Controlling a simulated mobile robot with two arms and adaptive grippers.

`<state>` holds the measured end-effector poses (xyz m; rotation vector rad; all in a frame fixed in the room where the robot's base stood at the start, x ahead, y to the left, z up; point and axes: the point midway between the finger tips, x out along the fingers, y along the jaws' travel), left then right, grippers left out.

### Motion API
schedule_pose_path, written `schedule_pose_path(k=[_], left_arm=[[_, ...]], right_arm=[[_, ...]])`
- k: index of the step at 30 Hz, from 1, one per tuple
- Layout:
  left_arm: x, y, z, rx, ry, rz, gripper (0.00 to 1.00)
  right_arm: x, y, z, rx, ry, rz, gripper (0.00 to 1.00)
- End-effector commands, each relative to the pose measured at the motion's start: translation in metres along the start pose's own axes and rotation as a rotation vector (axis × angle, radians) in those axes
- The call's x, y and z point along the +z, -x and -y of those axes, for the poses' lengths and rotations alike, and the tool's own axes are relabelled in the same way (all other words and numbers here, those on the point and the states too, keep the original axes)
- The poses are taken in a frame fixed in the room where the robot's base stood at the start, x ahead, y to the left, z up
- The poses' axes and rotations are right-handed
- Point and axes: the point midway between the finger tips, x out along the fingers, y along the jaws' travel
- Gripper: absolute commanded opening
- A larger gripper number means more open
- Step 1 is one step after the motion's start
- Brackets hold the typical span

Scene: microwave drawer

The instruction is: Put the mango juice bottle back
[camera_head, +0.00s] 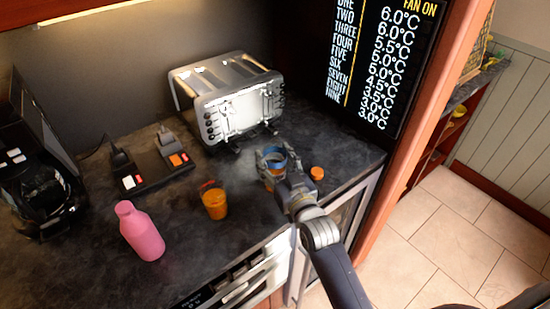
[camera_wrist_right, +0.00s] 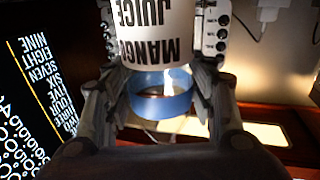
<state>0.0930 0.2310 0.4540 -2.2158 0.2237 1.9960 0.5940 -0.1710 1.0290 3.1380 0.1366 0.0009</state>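The mango juice bottle (camera_wrist_right: 158,35) has a white label with upside-down black lettering in the right wrist view. A blue ring (camera_wrist_right: 162,95) shows at its near end. In the head view the bottle is mostly hidden by my right gripper (camera_head: 272,163), above the counter to the right of the toaster's front. The fingers of my right gripper (camera_wrist_right: 163,80) lie along both sides of the bottle and appear closed on it. I cannot tell whether its base touches the counter. My left gripper is not in view.
On the dark counter (camera_head: 255,205) stand a cup of orange juice (camera_head: 214,203), a pink bottle (camera_head: 140,231), a toaster (camera_head: 230,97) and a black coffee machine (camera_head: 35,160). An orange cap (camera_head: 317,173) lies right of my gripper. A wood-edged display panel (camera_head: 375,65) borders the right.

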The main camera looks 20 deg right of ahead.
Motion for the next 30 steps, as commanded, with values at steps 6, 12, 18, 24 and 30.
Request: schedule_pose_path(k=[6, 12, 18, 24, 30], left_arm=[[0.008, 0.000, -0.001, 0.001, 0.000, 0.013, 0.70], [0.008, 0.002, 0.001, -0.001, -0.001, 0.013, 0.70], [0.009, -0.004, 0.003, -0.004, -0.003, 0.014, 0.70], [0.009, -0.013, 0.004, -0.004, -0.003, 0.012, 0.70], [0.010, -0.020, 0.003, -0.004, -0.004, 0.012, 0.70]], right_arm=[[-0.001, 0.000, 0.000, 0.000, 0.000, -0.001, 0.67], [-0.003, 0.000, 0.000, 0.000, 0.000, -0.002, 0.67], [-0.002, 0.021, 0.000, 0.000, 0.000, 0.001, 0.67], [-0.001, 0.063, 0.000, 0.000, 0.000, 0.002, 0.67], [-0.002, 0.098, 0.000, 0.000, 0.000, 0.001, 0.67]])
